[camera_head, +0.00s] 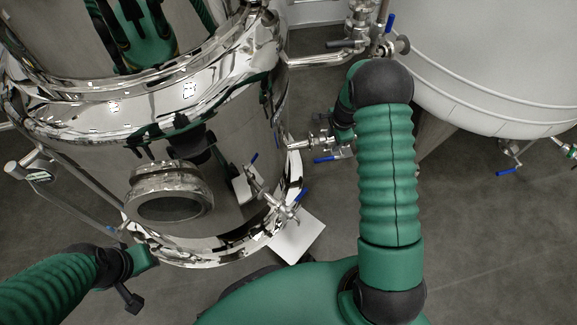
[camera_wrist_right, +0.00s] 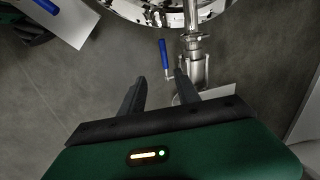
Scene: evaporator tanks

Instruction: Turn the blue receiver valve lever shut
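A blue lever (camera_head: 327,159) sits on a valve at the end of a short steel pipe on the right side of the polished tank (camera_head: 80,125). In the right wrist view the blue lever (camera_wrist_right: 164,54) points toward my right gripper (camera_wrist_right: 159,77), just beyond the fingertips. This gripper is open and empty, with the lever's end near the gap between its fingers; I see no clear contact. In the head view my right forearm partly hides this gripper. My left gripper (camera_head: 131,297) is at the lower left, away from the valve; its opening is unclear.
Other blue levers are on the tank's front valve (camera_head: 301,195), the upper pipe (camera_head: 389,23) and under the pale tank (camera_head: 505,172). A round port (camera_head: 168,206) juts from the polished tank. A white plate (camera_head: 297,238) is low beside it. Grey floor is open at right.

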